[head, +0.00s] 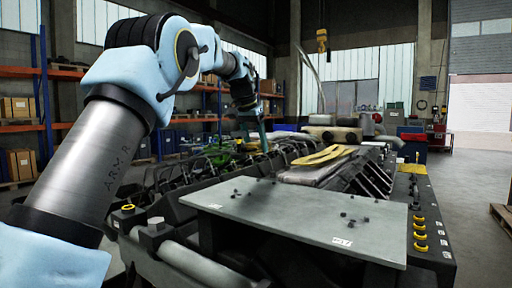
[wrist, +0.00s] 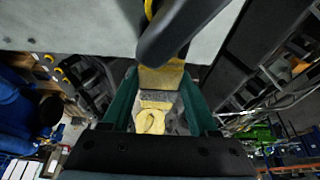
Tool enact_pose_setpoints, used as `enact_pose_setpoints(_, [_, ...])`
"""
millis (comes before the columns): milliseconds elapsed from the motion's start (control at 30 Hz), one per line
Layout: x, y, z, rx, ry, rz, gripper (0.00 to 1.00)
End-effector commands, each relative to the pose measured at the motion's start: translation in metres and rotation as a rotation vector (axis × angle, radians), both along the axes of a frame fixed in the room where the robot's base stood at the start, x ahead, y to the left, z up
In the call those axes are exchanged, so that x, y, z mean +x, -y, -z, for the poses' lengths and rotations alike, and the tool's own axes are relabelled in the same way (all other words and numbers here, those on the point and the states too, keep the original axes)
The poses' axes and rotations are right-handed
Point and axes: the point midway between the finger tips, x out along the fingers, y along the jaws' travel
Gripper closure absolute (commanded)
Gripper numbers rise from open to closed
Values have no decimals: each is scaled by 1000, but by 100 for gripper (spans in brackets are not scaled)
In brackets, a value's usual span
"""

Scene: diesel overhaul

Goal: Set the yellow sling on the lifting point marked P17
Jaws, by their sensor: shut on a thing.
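My gripper (head: 262,138) is at the far end of my arm, pointing down over the back left of the engine. In the wrist view its two green fingers (wrist: 160,78) stand either side of a yellow piece of webbing (wrist: 161,76), which appears to be part of the yellow sling. A yellow loop (wrist: 151,121) also shows lower between the fingers. In the head view a flat yellow loop (head: 325,155) lies over the engine top, right of my gripper; whether it joins the held piece is unclear. Small white tags are too small to read, so I cannot pick out P17.
A light grey plate (head: 300,212) with loose bolts covers the near engine top. Several yellow rings (head: 420,235) line the right side. A dark bar (wrist: 180,32) crosses the top of the wrist view. A yellow hoist hook (head: 322,40) hangs behind. Open floor lies right.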

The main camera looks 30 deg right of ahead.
Motion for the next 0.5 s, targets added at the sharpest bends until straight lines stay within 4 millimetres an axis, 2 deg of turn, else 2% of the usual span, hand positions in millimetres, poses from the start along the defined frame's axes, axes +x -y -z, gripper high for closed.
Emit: enact_pose_setpoints(500, [0, 0, -20, -2, 2, 0, 100])
